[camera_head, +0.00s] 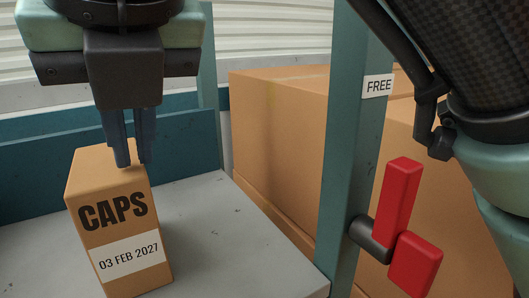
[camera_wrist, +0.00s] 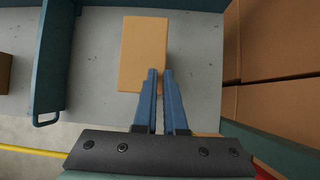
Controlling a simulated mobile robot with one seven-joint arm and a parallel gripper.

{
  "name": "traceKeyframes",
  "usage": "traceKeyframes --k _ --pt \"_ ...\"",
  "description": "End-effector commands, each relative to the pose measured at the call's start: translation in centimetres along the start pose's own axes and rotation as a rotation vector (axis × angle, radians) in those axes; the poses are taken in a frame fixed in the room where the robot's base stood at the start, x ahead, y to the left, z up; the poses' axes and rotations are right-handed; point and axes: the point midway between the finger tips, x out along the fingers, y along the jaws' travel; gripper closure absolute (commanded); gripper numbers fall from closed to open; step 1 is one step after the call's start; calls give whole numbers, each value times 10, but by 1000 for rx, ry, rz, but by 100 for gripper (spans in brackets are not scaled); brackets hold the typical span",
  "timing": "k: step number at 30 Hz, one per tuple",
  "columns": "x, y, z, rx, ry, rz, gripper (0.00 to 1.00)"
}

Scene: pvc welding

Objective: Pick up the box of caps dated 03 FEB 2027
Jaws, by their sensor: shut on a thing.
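A brown cardboard box marked CAPS (camera_head: 112,213) carries a white label reading 03 FEB 2027. It sits on a grey shelf (camera_head: 235,245) at the left of the head view. My gripper (camera_head: 134,163) points down at the top right edge of the box. Its blue fingers are close together and shut on the box there. In the wrist view, the plain box top (camera_wrist: 143,55) lies beyond the fingertips (camera_wrist: 160,72), which meet its near right corner. How deep the fingers reach along the box side is hidden.
A blue-green divider (camera_head: 30,168) stands behind the box. A teal post (camera_head: 350,150) with a FREE label and a red handle (camera_head: 398,200) stands at the right. Large brown cartons (camera_head: 285,130) stand behind the post. The shelf right of the box is clear.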

Motion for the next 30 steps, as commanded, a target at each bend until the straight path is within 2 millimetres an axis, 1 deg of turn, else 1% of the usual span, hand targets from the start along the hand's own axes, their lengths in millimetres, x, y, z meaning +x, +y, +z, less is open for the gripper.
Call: traceKeyframes --k 1,5,8,12,18,21,24,30 --pt "64 4 -40 -37 213 -33 100" --pt "56 4 -34 -37 212 -36 100" --pt "42 5 -24 -37 211 -36 100" --pt "17 6 -8 -37 212 -37 100" --pt "-9 7 11 -35 212 -37 100" --pt "-18 7 17 -33 209 -37 100" --pt "-22 7 19 -32 207 -37 100" --pt "-24 6 21 -31 204 -37 100"
